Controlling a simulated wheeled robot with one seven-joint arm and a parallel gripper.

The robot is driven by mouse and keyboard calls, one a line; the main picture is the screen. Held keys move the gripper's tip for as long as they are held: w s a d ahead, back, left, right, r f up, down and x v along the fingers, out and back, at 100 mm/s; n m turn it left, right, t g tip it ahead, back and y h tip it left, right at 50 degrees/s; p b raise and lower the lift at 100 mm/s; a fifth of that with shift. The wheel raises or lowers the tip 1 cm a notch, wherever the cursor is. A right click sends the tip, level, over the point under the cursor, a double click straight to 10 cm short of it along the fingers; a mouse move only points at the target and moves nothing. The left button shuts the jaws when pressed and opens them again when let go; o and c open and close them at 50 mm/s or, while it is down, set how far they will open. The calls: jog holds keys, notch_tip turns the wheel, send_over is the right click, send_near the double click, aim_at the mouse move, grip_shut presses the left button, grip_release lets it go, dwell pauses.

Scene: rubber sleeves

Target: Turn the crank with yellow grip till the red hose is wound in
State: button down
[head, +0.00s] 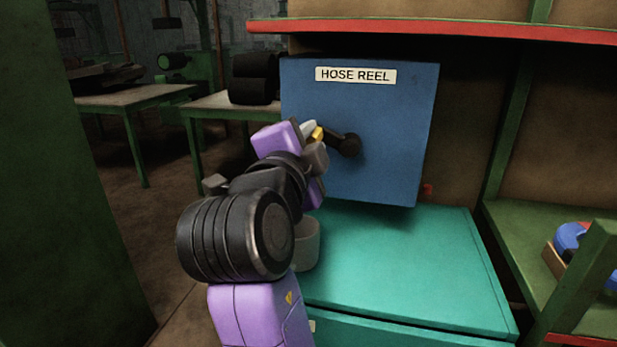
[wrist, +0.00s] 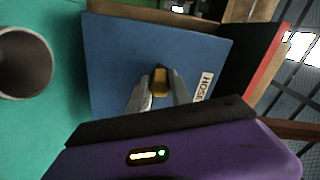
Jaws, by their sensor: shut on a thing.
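The hose reel is a blue box (head: 395,110) with a "HOSE REEL" label, standing on a teal cabinet top. A black crank (head: 346,143) sticks out from its front, its arm pointing left from the hub. The yellow grip (head: 317,133) at the crank's end is partly hidden by my gripper (head: 312,130). In the wrist view the yellow grip (wrist: 161,80) sits between the two fingertips of my gripper (wrist: 160,88), which is shut on it. A small red piece (head: 427,190) shows at the box's lower right side; it may be the hose end.
A grey cup-like container (head: 308,245) stands on the teal cabinet (head: 410,260), below my arm; it also shows in the wrist view (wrist: 25,62). A green shelf post (head: 585,285) and blue item (head: 572,238) are at right. The cabinet top's front right is clear.

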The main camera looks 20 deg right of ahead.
jog(key=shift+s+d+r+m+b, duration=0.2)
jog(key=shift+r+m+b, duration=0.15)
jog(key=shift+m+b, duration=0.5)
jog(key=shift+s+d+r+m+b, duration=0.1)
jog(key=shift+d+r+m+b, duration=0.15)
jog(key=shift+m+b, duration=0.55)
jog(key=shift+s+d+r+m+b, duration=0.15)
jog(key=shift+r+m+b, duration=0.25)
jog(key=shift+m+b, duration=0.4)
jog(key=c, duration=1.2)
grip_release()
jog(key=shift+o, duration=0.2)
jog(key=shift+r, duration=0.1)
jog(key=v, duration=0.7)
jog(key=shift+s+a, duration=0.25)
jog(key=shift+s, duration=0.05)
